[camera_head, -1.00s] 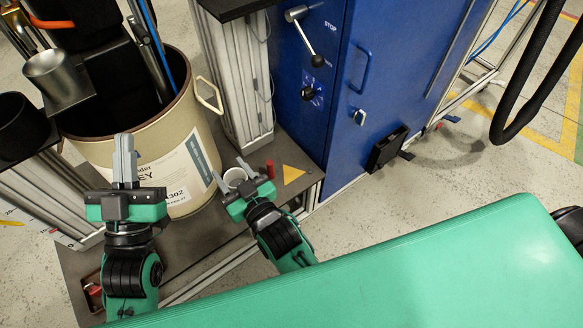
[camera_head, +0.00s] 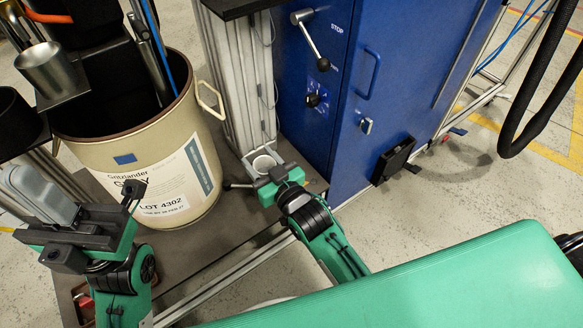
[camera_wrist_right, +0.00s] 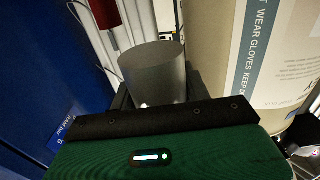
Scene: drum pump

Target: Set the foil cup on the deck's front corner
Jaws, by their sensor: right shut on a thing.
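The foil cup (camera_head: 263,161), light grey with a pale rim, is between the fingers of my right gripper (camera_head: 264,168), which is shut on it. In the right wrist view the cup (camera_wrist_right: 155,72) stands upright and grey between the dark fingers. The cup is over the deck (camera_head: 237,227) near its front corner, beside the metal column. I cannot tell whether its base touches the deck. The corner surface is mostly hidden by my gripper.
The large beige drum (camera_head: 160,185) stands left of the cup. The aluminium column (camera_head: 238,85) is close behind it, and the blue cabinet (camera_head: 345,100) is to the right. A steel cup (camera_head: 47,68) sits on a bracket at upper left. A red part (camera_wrist_right: 105,14) shows near the column.

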